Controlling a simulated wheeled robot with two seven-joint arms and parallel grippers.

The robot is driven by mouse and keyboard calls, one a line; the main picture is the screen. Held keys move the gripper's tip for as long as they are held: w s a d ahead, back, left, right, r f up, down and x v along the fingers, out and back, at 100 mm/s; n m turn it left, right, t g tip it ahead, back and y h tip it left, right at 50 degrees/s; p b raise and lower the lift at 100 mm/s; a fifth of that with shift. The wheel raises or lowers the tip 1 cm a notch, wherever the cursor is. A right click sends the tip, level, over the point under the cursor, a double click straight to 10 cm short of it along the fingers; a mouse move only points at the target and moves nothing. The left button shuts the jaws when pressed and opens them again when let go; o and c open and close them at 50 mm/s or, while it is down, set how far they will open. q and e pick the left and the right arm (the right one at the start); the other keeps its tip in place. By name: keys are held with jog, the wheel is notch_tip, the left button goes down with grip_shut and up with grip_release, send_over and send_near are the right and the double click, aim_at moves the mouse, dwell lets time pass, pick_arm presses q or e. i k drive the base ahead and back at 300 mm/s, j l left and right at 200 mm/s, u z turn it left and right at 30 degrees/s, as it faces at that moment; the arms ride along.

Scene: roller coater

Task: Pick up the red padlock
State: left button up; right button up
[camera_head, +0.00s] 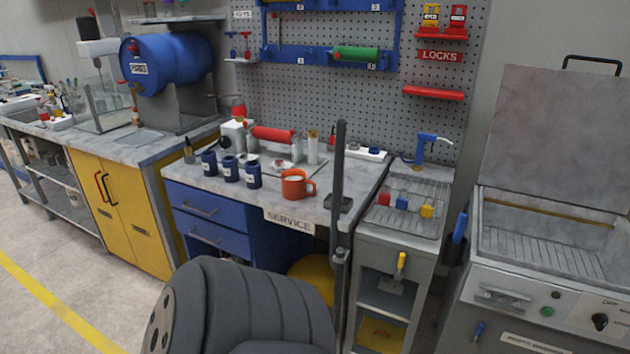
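A red padlock-like piece (457,18) hangs on the pegboard at the upper right, above the red "LOCKS" sign (440,56). A similar yellow piece (431,17) hangs just left of it. Both carry labels too small to read. Small red (384,199), blue (402,202) and yellow (427,211) blocks sit on the ribbed drain top; I cannot tell whether they are padlocks. Neither of my grippers shows in the head view.
A red shelf (433,93) below the sign looks empty. An orange mug (297,185) and dark blue jars (231,169) stand on the service bench (334,181). A tall dark post (338,180) rises at its front. A raised-lid machine (548,245) stands at right.

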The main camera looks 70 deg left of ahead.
aim_at(384, 199)
jog(key=u, duration=1.8)
